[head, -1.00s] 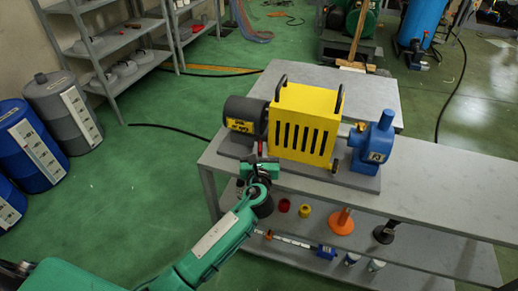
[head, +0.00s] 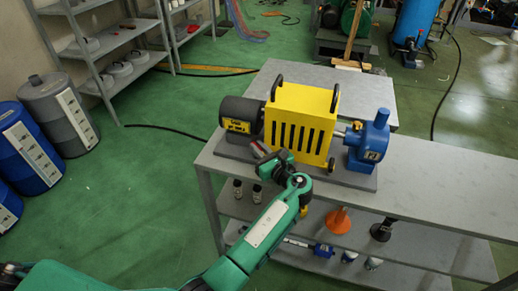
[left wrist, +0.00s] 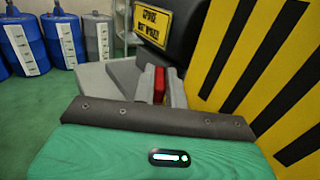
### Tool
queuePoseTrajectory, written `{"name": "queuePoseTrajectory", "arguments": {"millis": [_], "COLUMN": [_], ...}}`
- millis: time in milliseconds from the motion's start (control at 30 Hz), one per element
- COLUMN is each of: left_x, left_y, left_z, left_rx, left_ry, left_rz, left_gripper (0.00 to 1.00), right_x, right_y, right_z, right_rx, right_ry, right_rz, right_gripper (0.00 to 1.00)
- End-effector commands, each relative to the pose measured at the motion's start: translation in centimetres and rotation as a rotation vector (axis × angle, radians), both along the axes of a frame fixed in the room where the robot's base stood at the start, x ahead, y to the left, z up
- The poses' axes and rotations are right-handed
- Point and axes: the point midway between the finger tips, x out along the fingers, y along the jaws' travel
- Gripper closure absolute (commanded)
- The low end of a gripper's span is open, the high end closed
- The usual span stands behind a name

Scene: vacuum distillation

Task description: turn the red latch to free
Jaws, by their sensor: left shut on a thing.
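The red latch (left wrist: 159,84) shows in the left wrist view as a narrow red strip between the two pale fingers of my left gripper (left wrist: 160,88). The gripper is shut on it, and the fingers hide much of it. In the head view, my left gripper (head: 259,149) is at the front of the pump unit, between the dark motor (head: 241,114) and the yellow slotted guard (head: 300,123). The gripper is tilted there, and the latch is too small and covered to tell its angle. My right gripper is not in view.
The yellow guard stands close to the right of the gripper. A blue pump housing (head: 369,140) is further right on the grey bench (head: 440,185). Small bottles (head: 238,188) and an orange funnel (head: 339,219) stand on the lower shelf. The bench's right part is clear.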

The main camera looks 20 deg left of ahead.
Motion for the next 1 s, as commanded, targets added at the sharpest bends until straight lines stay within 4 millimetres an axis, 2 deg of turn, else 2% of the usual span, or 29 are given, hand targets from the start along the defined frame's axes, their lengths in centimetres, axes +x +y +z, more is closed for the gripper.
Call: {"name": "queuePoseTrajectory", "arguments": {"millis": [400, 433, 533, 767, 933, 1000], "left_x": [0.0, 0.0, 0.0, 0.0, 0.0, 0.0], "left_y": [0.0, 0.0, 0.0, 0.0, 0.0, 0.0], "left_z": [0.0, 0.0, 0.0, 0.0, 0.8, 1.5], "left_rx": [0.0, 0.0, 0.0, 0.0, 0.0, 0.0], "left_ry": [0.0, 0.0, 0.0, 0.0, 0.0, 0.0], "left_rz": [0.008, 0.008, 0.008, 0.008, 0.007, 0.007], "left_gripper": [1.0, 0.85, 0.66, 0.65, 0.65, 0.65], "right_x": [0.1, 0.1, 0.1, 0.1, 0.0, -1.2], "right_y": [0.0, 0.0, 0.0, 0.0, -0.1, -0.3], "right_z": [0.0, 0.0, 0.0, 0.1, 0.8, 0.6], "right_rx": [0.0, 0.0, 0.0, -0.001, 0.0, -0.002], "right_ry": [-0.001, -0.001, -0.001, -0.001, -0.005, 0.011], "right_rz": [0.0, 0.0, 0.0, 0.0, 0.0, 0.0], "right_gripper": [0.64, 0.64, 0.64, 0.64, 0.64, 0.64]}}
